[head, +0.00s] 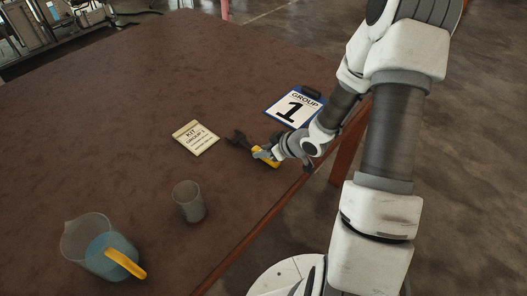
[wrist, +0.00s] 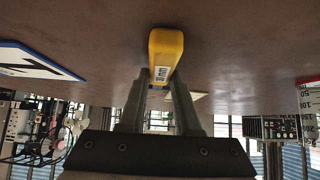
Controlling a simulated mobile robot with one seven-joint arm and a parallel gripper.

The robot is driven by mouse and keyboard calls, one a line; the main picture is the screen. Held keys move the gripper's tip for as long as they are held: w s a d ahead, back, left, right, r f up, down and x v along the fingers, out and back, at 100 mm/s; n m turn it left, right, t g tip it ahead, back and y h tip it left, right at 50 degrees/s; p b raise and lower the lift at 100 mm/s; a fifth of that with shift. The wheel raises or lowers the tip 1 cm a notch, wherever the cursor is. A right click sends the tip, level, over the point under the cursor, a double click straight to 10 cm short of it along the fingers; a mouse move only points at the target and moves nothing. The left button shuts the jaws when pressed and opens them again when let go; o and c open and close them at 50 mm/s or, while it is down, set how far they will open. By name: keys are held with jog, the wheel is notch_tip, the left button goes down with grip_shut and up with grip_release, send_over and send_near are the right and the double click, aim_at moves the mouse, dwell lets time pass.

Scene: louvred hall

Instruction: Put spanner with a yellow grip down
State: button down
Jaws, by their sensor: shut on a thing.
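The spanner with a yellow grip (head: 265,155) is low at the table's right side in the head view, its dark head pointing left. In the wrist view its yellow grip (wrist: 166,52) sits between the fingertips, with a small pale label on it. My gripper (head: 268,156) is shut on the yellow grip, and it also shows in the wrist view (wrist: 158,84). The spanner is at or very near the brown tabletop (head: 110,120); I cannot tell whether it touches. Its dark head is hidden in the wrist view.
A cream "KIT" card (head: 195,138) lies to the left. A clear cup (head: 189,202) and a jug with a yellow handle (head: 92,245) stand nearer the front. The table's left and far parts are clear.

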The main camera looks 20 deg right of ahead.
jog(key=shift+f, duration=0.1)
jog(key=c, duration=0.6)
grip_release()
jog(key=shift+r, duration=0.2)
jog(key=p+v, duration=0.4)
jog(key=v, duration=0.8)
jog(key=shift+p, duration=0.4)
jog(key=shift+f, duration=0.1)
